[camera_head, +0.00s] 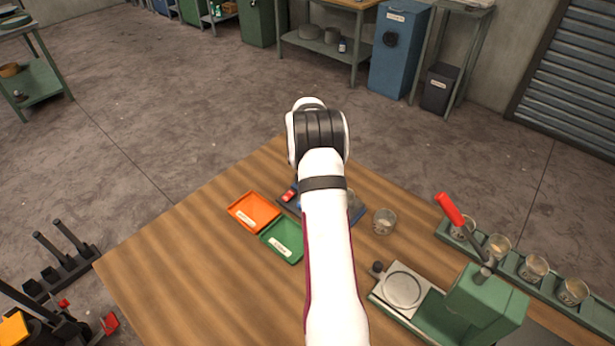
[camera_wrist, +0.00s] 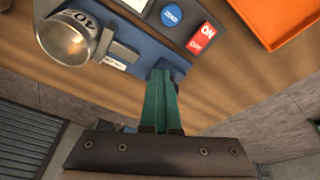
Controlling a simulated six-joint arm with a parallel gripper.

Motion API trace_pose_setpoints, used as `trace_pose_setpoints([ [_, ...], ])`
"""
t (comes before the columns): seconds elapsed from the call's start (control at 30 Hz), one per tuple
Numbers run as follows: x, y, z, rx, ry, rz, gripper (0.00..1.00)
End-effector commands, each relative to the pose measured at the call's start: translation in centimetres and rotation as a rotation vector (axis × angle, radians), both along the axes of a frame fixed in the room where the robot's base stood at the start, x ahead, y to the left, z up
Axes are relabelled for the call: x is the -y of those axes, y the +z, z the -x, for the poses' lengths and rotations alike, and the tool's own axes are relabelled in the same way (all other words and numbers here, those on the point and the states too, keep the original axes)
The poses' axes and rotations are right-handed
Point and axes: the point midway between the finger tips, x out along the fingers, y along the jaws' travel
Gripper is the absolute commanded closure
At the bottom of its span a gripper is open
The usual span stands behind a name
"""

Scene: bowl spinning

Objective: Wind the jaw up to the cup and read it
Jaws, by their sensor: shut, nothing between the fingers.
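In the wrist view a metal cup (camera_wrist: 68,40) with dark printed figures sits on a blue measuring device (camera_wrist: 140,62). A small grey jaw block (camera_wrist: 123,52) stands close beside the cup; I cannot tell whether they touch. The device has a blue button (camera_wrist: 171,14) and a red ON/OFF switch (camera_wrist: 202,38). Its display is only partly in view and I cannot read it. My gripper (camera_wrist: 160,74) has green fingers, shut and empty, with the tips at the device's near edge. In the head view my arm hides the gripper and much of the device (camera_head: 288,197).
An orange tray (camera_head: 253,201) and a green tray (camera_head: 268,238) lie left of my arm. A loose cup (camera_head: 384,222) stands right of it. A green press (camera_head: 484,306) with a red lever and a rack (camera_head: 515,262) of several cups stand further right. The table's left is clear.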

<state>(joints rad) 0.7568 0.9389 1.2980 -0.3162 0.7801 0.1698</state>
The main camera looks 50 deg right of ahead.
Motion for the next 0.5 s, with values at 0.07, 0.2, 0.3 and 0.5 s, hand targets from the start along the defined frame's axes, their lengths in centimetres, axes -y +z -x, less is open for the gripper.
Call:
trace_pose_setpoints([
  [0.07,0.10,0.02,-0.08,0.002,0.002,0.004,1.00],
  [0.2,0.08,0.03,-0.14,0.003,0.003,0.005,1.00],
  [0.3,-0.02,0.05,-0.26,0.003,0.004,0.005,1.00],
  [0.5,-0.36,0.08,-0.71,0.005,0.005,0.007,1.00],
])
